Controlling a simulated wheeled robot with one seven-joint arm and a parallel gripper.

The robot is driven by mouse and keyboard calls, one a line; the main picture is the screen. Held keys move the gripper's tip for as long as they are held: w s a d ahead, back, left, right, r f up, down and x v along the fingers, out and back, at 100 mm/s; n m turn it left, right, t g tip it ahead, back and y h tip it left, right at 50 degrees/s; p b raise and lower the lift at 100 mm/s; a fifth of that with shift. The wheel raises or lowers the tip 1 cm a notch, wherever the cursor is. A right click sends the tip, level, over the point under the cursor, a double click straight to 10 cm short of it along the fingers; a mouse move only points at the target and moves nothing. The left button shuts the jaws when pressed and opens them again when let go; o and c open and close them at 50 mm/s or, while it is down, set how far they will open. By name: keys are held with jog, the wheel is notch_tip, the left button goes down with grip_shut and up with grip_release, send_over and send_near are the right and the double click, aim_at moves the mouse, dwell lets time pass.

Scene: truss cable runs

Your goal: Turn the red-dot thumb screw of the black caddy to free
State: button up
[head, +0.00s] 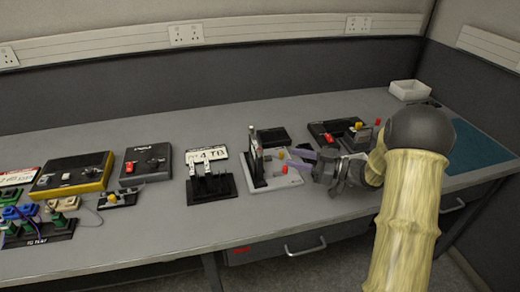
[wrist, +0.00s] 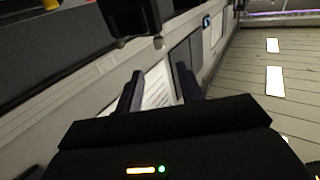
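My gripper (head: 296,158) is over the right half of the bench, beside a pale-based stand (head: 284,182) with a dark upright and a red knob (head: 285,170). In the wrist view my gripper (wrist: 160,80) shows two dark fingers set apart with nothing held between them. A dark block (wrist: 130,18) hangs into the top of that view, ahead of the fingers. A black unit (head: 330,131) with red and yellow parts stands behind my arm and is partly hidden by it. I cannot tell for certain which piece is the black caddy or which knob has the red dot.
Further left are a black rack (head: 211,190), a black box with a red part (head: 146,165), a yellow-edged box (head: 73,174) and several cabled connectors (head: 40,222). A white bin (head: 409,90) stands at the back right. The front of the bench (head: 150,235) is clear.

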aim_at(260, 149)
jog(key=x, duration=1.1)
jog(key=shift+w+a, duration=0.1)
jog(key=shift+a, duration=0.3)
grip_shut()
